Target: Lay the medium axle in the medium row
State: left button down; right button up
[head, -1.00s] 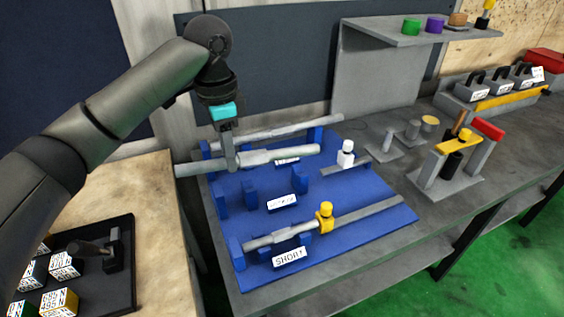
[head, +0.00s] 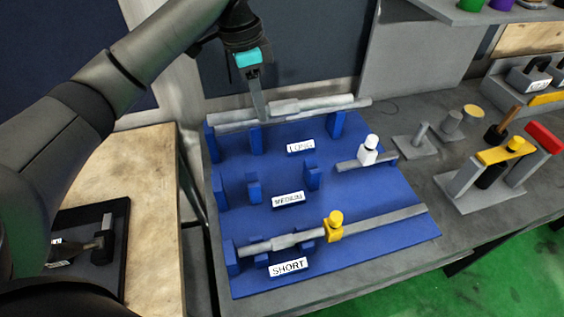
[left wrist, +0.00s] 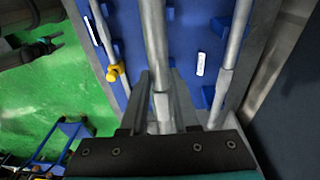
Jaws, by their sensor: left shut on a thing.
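My left gripper (head: 262,116) is shut on a grey stepped axle (left wrist: 155,45), which also shows in the head view (head: 315,103). It holds the axle raised and roughly level over the blue rack (head: 385,205). In the head view the held axle overlaps a long axle (left wrist: 235,45) in the row labelled LONG. In the left wrist view the LONG label (left wrist: 200,64) lies between these two axles. The medium row, with its MEDIUM label (head: 288,199) and blue supports (head: 254,190), is empty. My right gripper is not in view.
The short row holds an axle (head: 385,218) with a yellow stop (head: 334,224). A white-topped stop (head: 368,150) stands on a grey bar right of the medium row. A yellow-and-red fixture (head: 500,160) stands on the grey bench at right.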

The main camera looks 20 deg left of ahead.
pick_arm(q)
notch_tip(320, 180, down, 20)
jog(key=b, duration=0.3)
jog(key=shift+w+r, duration=0.15)
jog(key=c, duration=0.7)
grip_release()
jog(key=shift+o, duration=0.2)
notch_tip(320, 180, up, 12)
jog(key=a+p, duration=0.1)
jog(key=p, duration=0.1)
jog(key=shift+s+a, duration=0.4)
